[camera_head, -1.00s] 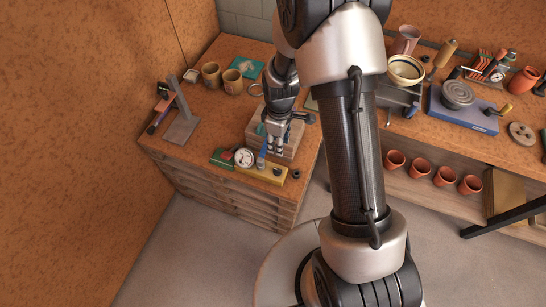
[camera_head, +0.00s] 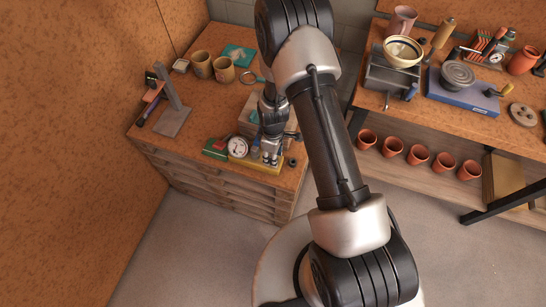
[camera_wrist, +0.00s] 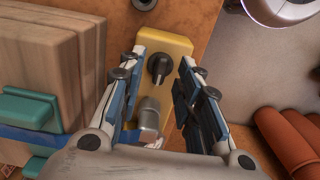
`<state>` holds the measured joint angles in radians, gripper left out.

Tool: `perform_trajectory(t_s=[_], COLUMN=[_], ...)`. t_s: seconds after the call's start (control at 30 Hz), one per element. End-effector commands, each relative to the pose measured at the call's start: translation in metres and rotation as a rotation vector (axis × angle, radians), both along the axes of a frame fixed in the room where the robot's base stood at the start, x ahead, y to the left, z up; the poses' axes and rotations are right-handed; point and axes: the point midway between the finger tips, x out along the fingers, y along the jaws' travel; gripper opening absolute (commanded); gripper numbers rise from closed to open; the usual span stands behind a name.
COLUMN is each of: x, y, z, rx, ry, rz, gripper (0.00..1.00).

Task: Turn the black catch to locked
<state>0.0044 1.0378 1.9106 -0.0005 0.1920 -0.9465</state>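The black catch (camera_wrist: 159,67) is a round dark knob with a raised grip, mounted on a yellow block (camera_wrist: 179,45). In the wrist view it sits ahead of my gripper (camera_wrist: 158,80), between the two finger tips. The fingers are spread apart and hold nothing; whether they touch the catch cannot be told. A grey metal cylinder (camera_wrist: 149,115) stands on the same block, nearer my palm. In the head view my gripper (camera_head: 271,155) is over the yellow block (camera_head: 262,167) near the table's front edge, and it hides the catch there.
A round white gauge (camera_head: 238,146) and a green-and-red item (camera_head: 214,148) are left of my gripper. Free floor (camera_wrist: 245,55) lies beyond the table edge.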

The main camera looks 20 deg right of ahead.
Motion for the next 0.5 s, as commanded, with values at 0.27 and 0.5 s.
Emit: perform_trajectory(t_s=[0.27, 0.5], x=[0.0004, 0.0003], y=[0.0, 0.0], z=[-0.0073, -0.007], rx=[0.0, 0.0], ry=[-0.001, -0.001], rz=[0.0, 0.0], gripper=[0.32, 0.24])
